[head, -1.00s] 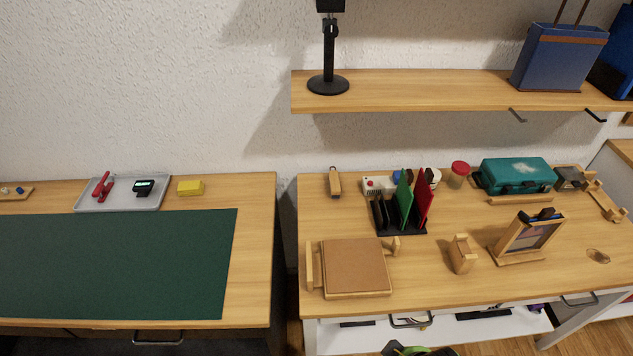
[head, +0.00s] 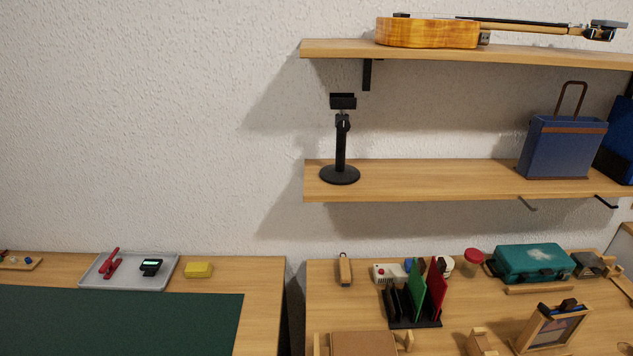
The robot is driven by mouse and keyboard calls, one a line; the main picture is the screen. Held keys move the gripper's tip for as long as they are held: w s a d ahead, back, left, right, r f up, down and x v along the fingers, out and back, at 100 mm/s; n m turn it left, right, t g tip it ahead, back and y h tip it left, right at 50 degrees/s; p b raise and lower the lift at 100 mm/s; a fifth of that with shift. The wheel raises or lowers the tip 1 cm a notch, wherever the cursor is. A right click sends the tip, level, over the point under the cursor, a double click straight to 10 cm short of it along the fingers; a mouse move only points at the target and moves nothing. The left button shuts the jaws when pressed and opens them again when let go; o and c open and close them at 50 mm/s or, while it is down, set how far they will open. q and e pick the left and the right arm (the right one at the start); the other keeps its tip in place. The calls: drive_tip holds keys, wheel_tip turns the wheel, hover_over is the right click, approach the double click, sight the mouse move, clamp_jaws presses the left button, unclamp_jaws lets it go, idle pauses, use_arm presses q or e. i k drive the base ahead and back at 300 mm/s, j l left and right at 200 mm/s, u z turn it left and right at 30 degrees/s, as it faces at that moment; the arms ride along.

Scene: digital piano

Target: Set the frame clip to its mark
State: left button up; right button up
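A small wooden frame (head: 553,328) stands tilted back on the right desk, near the lower right of the head view. A small dark piece (head: 569,303) sits at its top edge; it looks like a clip, but I cannot tell for sure. I cannot make out a mark for it. Neither of my grippers is in view.
The right desk also holds a black rack (head: 414,323) with green and red sheets, a teal case (head: 531,262) and a red-lidded jar (head: 473,261). Above are a lower shelf (head: 430,182) and an upper shelf (head: 540,56). The left desk has a grey tray (head: 128,281) and a green mat (head: 115,325).

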sight(544, 311)
drive_tip(key=l+z, duration=0.15)
drive_tip(key=z, duration=1.45)
